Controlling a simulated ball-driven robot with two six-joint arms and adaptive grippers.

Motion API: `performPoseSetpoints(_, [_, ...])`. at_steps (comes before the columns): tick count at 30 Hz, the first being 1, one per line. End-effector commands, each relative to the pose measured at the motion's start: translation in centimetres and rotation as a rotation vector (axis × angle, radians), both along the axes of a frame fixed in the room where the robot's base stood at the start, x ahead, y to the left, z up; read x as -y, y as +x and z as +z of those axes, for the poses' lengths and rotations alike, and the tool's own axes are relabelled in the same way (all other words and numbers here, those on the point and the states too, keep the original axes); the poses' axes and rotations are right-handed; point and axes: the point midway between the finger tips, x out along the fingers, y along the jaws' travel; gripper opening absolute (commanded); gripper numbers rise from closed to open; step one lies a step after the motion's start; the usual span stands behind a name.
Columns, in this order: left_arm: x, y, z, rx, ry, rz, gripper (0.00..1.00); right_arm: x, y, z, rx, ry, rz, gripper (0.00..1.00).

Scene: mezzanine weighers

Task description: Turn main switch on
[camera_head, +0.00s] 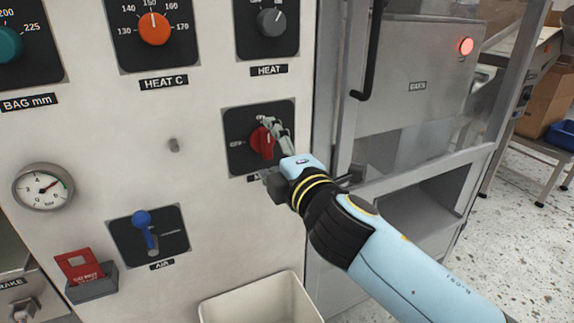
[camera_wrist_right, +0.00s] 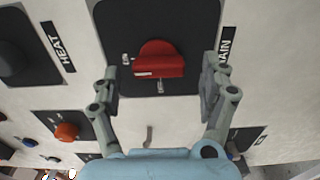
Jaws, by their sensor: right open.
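The main switch is a red rotary knob (camera_head: 262,141) on a black square plate (camera_head: 238,119) on the pale machine panel. In the right wrist view the red knob (camera_wrist_right: 158,60) sits ahead, between the two fingers, and a label beside its plate reads partly "AIN". My right gripper (camera_wrist_right: 160,85) is open, with one finger on each side of the knob and gaps visible. In the head view the right gripper (camera_head: 275,130) is at the plate and partly covers the knob and its label. The left gripper does not show.
An orange heat dial (camera_head: 154,29) and a grey heat dial (camera_head: 271,22) sit above. A blue air lever (camera_head: 148,230), a gauge (camera_head: 43,187) and a red card in a holder (camera_head: 80,267) are left. A pale bin (camera_head: 262,300) stands below. A black door handle (camera_head: 371,60) is right.

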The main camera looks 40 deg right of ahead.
Motion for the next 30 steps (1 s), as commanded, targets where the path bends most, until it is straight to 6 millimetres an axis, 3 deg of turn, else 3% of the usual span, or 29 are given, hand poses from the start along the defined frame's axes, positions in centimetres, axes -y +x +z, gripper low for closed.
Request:
performPoseSetpoints(9, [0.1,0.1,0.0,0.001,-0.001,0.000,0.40,-1.7,-7.3,-0.2,-0.006,0.001,-0.002,0.79])
performPoseSetpoints(12, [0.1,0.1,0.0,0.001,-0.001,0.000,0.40,-2.1,-8.7,-0.1,-0.003,0.000,-0.001,0.79])
performPoseSetpoints(18, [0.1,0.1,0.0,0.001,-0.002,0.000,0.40,-2.4,-10.0,-0.1,-0.003,0.002,-0.001,0.79])
performPoseSetpoints(30, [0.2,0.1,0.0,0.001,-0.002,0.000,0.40,-2.4,-10.1,-0.1,-0.002,0.001,0.000,0.79])
